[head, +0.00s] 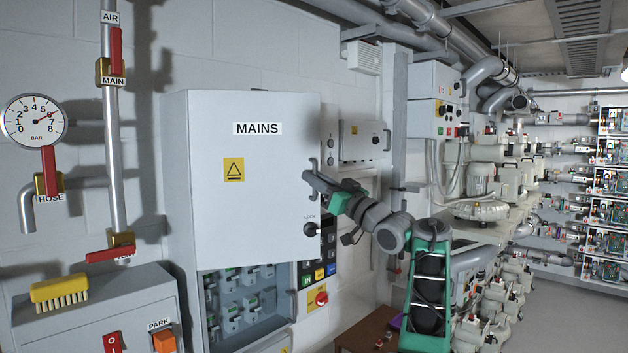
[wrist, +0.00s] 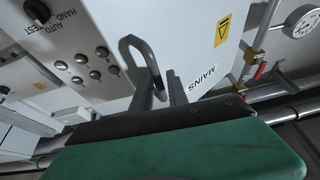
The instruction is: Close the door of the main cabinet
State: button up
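The main cabinet (head: 181,190) is a tall grey box on the wall. My gripper (head: 306,178) is at this handle. In the wrist view my gripper (wrist: 162,88) has its two fingers apart, with the handle's near end between them; whether they touch it is unclear.
A grey pipe (head: 114,150) with red valve levers and a gauge (head: 34,121) is at left. A box with a yellow brush (head: 59,292) stands front left. A control panel (head: 318,260) sits right of the door. Blowers (head: 485,190) line the right wall; open floor lies front right.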

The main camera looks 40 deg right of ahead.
jog(key=a+b+v, duration=0.1)
jog(key=b+v, duration=0.3)
jog(key=v, duration=0.3)
jog(key=shift+s+d, duration=0.3)
jog(key=shift+d, duration=0.15)
